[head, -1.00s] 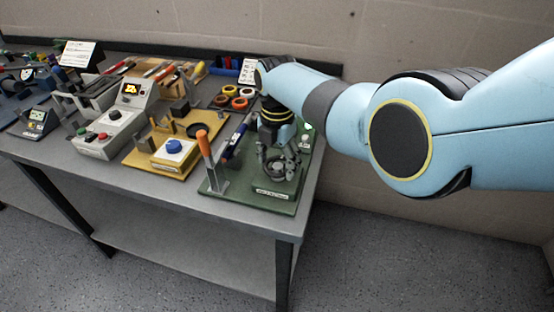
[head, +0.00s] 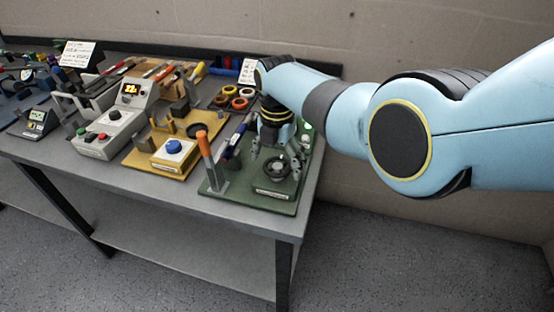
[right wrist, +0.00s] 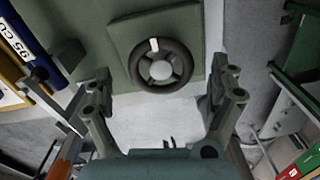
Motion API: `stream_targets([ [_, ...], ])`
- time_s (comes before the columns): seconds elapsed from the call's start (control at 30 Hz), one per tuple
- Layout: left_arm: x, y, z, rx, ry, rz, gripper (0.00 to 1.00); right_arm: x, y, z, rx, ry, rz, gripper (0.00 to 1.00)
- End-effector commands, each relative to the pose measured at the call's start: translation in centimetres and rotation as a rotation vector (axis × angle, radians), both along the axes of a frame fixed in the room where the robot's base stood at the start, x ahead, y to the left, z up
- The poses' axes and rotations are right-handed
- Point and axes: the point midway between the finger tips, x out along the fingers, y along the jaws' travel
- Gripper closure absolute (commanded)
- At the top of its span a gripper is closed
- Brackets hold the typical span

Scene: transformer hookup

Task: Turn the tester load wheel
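The dark spoked load wheel (head: 277,168) lies on the green tester board (head: 240,197) at the table's right front corner. In the right wrist view the wheel (right wrist: 161,70) has a pale hub and one white mark at the top left of its rim. My right gripper (head: 274,149) is above the wheel. My left gripper is not in view.
An orange-handled lever (head: 206,148) and a dark blue cylinder (head: 233,143) stand on the board left of the wheel. A yellow board with a blue button (head: 174,147) and a grey meter box (head: 112,122) are further left. The floor at right is clear.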

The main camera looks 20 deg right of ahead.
Motion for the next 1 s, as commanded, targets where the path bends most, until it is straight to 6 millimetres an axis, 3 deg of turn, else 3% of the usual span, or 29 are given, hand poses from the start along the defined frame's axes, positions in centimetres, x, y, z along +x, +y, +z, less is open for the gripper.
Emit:
stream_targets([
  [0.23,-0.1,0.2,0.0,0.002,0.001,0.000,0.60,0.0,0.0,0.1,0.001,0.001,0.000,0.08],
  [0.37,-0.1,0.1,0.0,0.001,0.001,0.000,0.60,0.1,0.0,1.1,0.001,-0.002,0.000,0.08],
  [0.8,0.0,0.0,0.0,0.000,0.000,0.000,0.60,0.0,0.0,9.9,0.000,-0.001,0.000,0.08],
  [1.0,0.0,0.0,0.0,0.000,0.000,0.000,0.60,0.0,0.0,11.8,0.001,0.001,0.000,0.08],
])
